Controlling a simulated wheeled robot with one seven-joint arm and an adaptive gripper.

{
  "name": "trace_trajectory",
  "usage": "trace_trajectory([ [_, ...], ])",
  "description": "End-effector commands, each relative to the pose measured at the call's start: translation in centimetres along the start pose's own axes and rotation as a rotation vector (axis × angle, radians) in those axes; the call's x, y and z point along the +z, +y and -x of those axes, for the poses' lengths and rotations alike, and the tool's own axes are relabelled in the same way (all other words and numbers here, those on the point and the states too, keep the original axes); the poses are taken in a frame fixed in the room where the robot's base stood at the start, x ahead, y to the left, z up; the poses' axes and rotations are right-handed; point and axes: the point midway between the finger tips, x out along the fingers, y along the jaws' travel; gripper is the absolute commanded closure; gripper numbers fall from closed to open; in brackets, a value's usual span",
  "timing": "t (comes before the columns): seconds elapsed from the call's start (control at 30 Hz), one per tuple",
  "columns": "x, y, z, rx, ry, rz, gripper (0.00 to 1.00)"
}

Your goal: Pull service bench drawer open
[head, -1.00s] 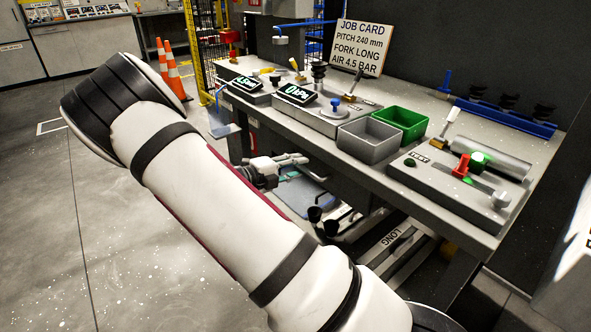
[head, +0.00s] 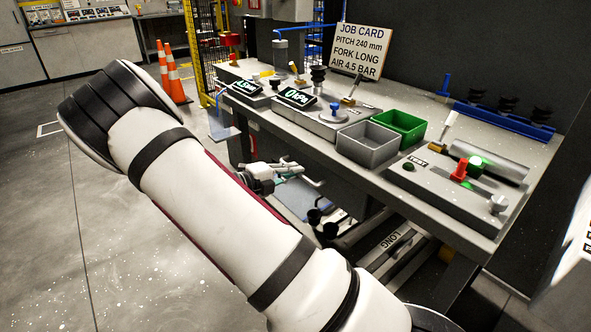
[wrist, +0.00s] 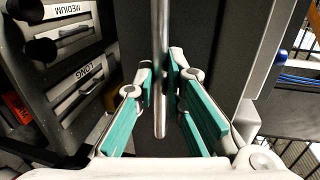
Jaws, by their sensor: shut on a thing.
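My gripper (wrist: 160,85) has its green-padded fingers shut on a slim metal bar handle (wrist: 160,40) in the wrist view. The bar runs along a dark grey front panel (wrist: 205,45), which looks like the drawer front. In the head view my gripper (head: 285,174) is low beside the front of the service bench (head: 470,236), below its top. My arm and the bench top hide much of the drawer there, so I cannot tell how far it stands out.
The bench top carries a grey bin (head: 368,145), a green bin (head: 400,125) and a job card (head: 358,50). Open floor (head: 80,240) lies left.

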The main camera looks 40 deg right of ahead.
Motion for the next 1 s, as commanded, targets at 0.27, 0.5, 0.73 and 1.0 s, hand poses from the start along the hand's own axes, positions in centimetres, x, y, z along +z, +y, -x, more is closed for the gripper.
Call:
trace_trajectory([
  [0.27, 0.0, 1.1, 6.1, 0.005, -0.006, 0.003, 1.00],
  [0.5, 0.0, 2.6, 12.7, 0.004, -0.004, 0.003, 1.00],
  [0.73, 0.0, 3.9, 18.6, 0.004, -0.004, 0.001, 1.00],
  [1.0, 0.0, 5.1, 23.6, 0.004, -0.002, 0.002, 1.00],
])
